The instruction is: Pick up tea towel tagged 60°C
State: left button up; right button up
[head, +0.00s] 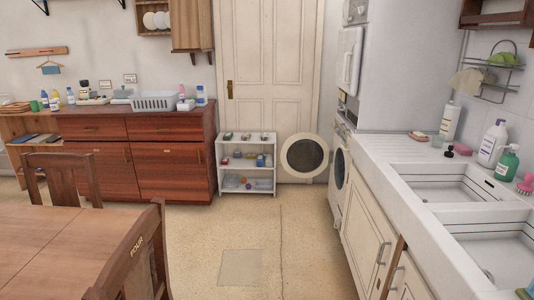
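I cannot make out a tea towel tagged 60°C; no such tag is readable in the head view. A small blue item (50,68) hangs below a wooden wall rail at the far left. A pale, cloth-like item (466,82) hangs at the wire rack on the right wall. Neither of my grippers is in view.
A red-brown dresser (172,170) carries bottles and a white basket (155,101). A low white shelf (247,193) stands by the door. A round appliance door (305,157) is open. A table (60,250), chairs and sink counter flank clear floor (230,235).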

aim_at(246, 136)
jog(key=i, duration=1.05)
jog(key=i+l+u, duration=0.1)
jog(key=i, duration=1)
jog(key=i+j, duration=0.4)
jog(key=i, duration=0.2)
jog(key=i+j+z, duration=0.1)
jog(key=i+j, duration=0.3)
jog(key=i, duration=0.15)
jog(key=i+j, duration=0.45)
jog(key=i+l, duration=0.05)
jog(key=i, duration=0.1)
